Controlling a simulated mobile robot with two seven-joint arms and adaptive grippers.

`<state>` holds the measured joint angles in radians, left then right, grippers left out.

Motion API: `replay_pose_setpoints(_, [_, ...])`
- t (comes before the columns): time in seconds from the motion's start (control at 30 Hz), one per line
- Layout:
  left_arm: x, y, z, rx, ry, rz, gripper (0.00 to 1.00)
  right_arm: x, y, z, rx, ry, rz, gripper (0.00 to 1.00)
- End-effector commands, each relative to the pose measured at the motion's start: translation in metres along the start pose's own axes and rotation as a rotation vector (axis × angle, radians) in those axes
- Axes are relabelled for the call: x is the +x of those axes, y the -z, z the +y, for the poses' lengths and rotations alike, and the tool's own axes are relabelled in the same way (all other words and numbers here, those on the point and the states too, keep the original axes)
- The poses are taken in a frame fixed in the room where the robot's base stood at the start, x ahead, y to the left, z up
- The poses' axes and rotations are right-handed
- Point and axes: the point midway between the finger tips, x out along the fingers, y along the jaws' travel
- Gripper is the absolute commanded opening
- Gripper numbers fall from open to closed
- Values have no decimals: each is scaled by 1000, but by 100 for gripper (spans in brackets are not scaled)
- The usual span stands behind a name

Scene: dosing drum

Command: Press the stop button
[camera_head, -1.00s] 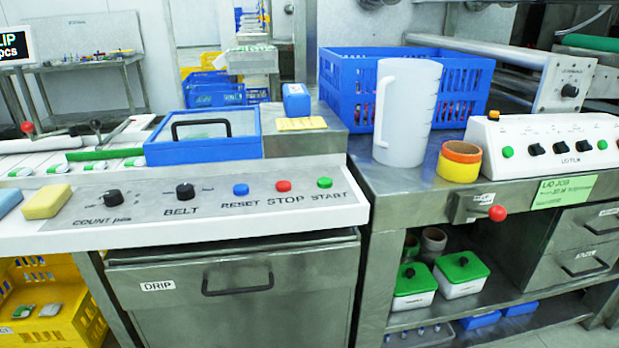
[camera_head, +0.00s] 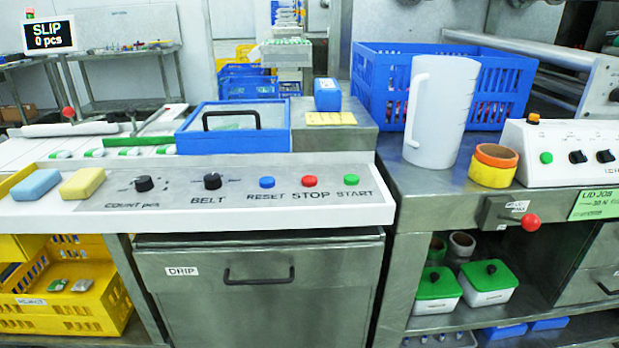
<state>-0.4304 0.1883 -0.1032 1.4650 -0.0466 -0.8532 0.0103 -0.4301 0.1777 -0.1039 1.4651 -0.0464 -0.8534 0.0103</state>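The red stop button (camera_head: 309,181) sits on the sloped white control panel (camera_head: 120,216), above the printed word STOP. The blue reset button (camera_head: 267,182) is to its left and the green start button (camera_head: 351,180) to its right. The black BELT knob (camera_head: 212,181) and COUNT knob (camera_head: 144,183) are further left on the same panel. Neither of my grippers shows in the head view.
A blue and a yellow sponge-like block (camera_head: 83,183) lie at the panel's left end. Right of a narrow gap, a steel bench holds a white jug (camera_head: 441,112), tape rolls (camera_head: 494,165) and a blue crate (camera_head: 519,88). A red-knobbed lever (camera_head: 530,222) sticks out in front.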

Motion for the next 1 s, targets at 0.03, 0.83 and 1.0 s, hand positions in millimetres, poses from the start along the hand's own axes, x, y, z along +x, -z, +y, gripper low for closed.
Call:
replay_pose_setpoints(0.03, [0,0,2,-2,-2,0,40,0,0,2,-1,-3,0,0])
replay_pose_setpoints(0.83, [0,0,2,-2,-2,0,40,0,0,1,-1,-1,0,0])
replay_pose_setpoints(1.0, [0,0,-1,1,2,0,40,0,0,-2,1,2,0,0])
